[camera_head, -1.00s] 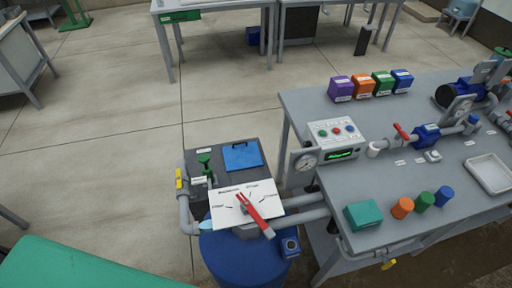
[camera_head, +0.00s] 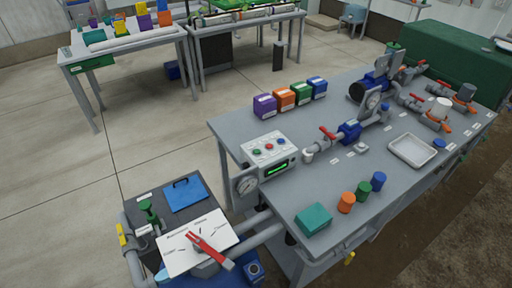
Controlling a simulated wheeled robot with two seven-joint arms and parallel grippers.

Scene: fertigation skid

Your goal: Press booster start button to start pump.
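A pale control box (camera_head: 249,149) stands on the near left part of the grey bench (camera_head: 330,176). Its sloped top carries a green button (camera_head: 257,153), a red button (camera_head: 269,146) and a blue button (camera_head: 281,140). The labels are too small to read, so I cannot tell which one is the booster start. A green-lit display (camera_head: 277,169) is on its front face. A blue pump (camera_head: 349,132) sits in the pipe line to the right of the box. Neither of my grippers is in view.
A round gauge (camera_head: 246,184) is beside the box at the bench edge. Coloured boxes (camera_head: 285,98) stand behind it; a teal block (camera_head: 313,219) and coloured caps (camera_head: 346,202) are in front. A red-handled selector (camera_head: 209,250) is at lower left. Open floor lies left of the bench.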

